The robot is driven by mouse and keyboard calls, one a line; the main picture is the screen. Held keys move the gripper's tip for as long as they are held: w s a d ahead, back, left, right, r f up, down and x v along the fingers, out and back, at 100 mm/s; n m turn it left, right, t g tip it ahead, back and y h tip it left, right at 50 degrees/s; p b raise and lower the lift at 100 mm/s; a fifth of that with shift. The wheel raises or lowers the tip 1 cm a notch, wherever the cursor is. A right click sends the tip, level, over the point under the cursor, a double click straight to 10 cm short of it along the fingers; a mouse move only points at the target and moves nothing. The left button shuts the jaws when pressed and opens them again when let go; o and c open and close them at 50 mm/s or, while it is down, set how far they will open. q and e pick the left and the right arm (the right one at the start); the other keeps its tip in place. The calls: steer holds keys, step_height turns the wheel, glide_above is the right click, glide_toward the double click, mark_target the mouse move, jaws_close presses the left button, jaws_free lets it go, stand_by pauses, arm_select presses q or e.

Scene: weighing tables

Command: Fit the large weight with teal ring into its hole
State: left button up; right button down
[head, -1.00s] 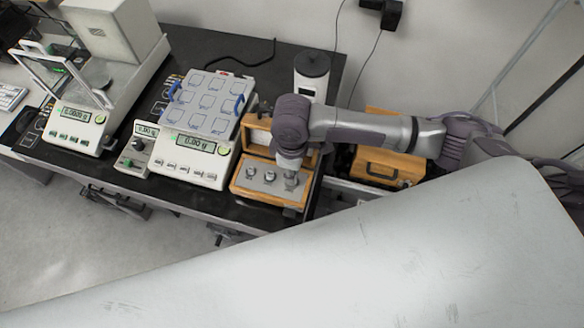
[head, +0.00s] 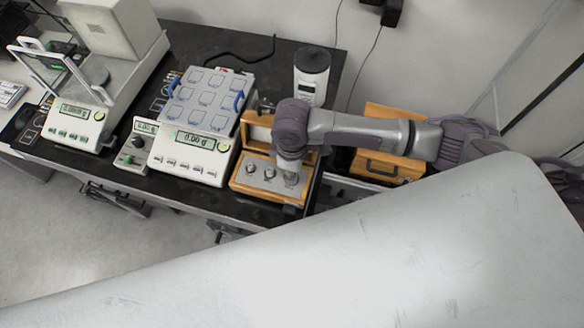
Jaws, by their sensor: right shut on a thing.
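My right gripper (head: 290,174) points down over the right end of the open wooden weight box (head: 262,196) on the black table. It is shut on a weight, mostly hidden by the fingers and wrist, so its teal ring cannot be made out. Two metal weights, a left one (head: 250,168) and a middle one (head: 269,173), stand in the grey panel of the box to the left of the gripper. The hole under the gripper is hidden, and I cannot tell how deep the held weight sits. My left gripper is not in view.
A white balance (head: 190,160) carrying a tray with blue handles (head: 208,100) stands left of the box. A white canister (head: 311,76) stands behind it. Another wooden case (head: 384,166) lies to the right. A larger balance (head: 75,122) is at far left.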

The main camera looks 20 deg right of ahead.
steer(key=shift+f, duration=0.25)
steer(key=c, duration=0.9)
jaws_free()
step_height(320, 180, up, 12)
